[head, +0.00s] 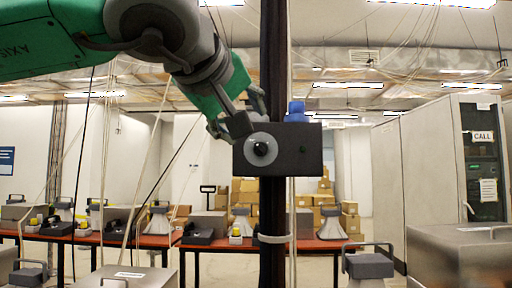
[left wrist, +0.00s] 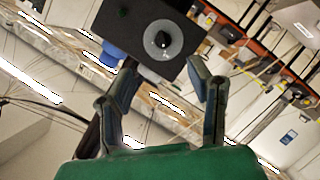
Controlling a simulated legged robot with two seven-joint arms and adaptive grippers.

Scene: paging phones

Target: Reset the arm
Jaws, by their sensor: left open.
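My left gripper (head: 247,114) reaches in from the upper left on its green arm, at the upper left of a black box (head: 307,148). The box is on a dark upright post (head: 273,215) and has a round black knob on a grey disc (head: 262,149). A blue part (head: 297,111) sits on top. In the left wrist view the gripper (left wrist: 162,62) is open, its fingers apart and empty, with the box (left wrist: 130,30) and knob (left wrist: 161,39) beyond them. I cannot tell whether a finger touches the box. My right gripper is in neither view.
Red-topped tables (head: 160,240) with several phone-like devices stand behind. Stacked cardboard boxes (head: 323,205) are at the back. A grey cabinet (head: 432,160) with a CALL sign stands right. Metal cases (head: 460,255) fill the near right. Cables hang at the left.

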